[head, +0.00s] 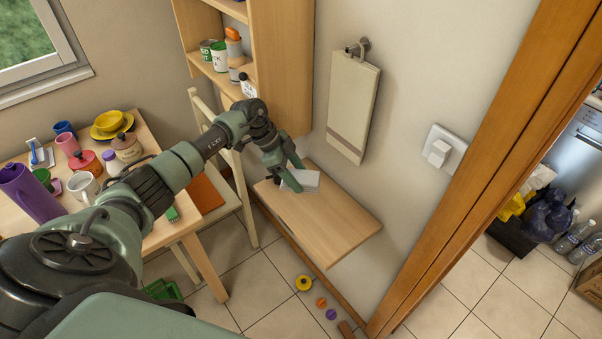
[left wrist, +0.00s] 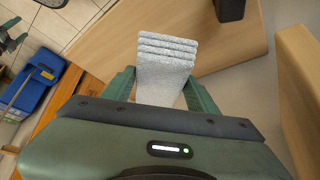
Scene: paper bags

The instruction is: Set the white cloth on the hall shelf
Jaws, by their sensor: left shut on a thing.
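The white cloth (head: 304,181) is folded into a small layered stack. In the left wrist view the cloth (left wrist: 164,62) sits between the two green fingers of my left gripper (left wrist: 160,88). In the head view my left gripper (head: 290,174) is shut on the cloth, over the back left part of the wooden hall shelf (head: 332,226). I cannot tell whether the cloth touches the shelf. The shelf (left wrist: 110,50) also shows behind the cloth in the left wrist view. My right gripper is out of view.
A wooden cabinet (head: 285,65) stands at the back left, and a crowded table (head: 195,215) is at left. A dark block (left wrist: 230,9) shows in the left wrist view.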

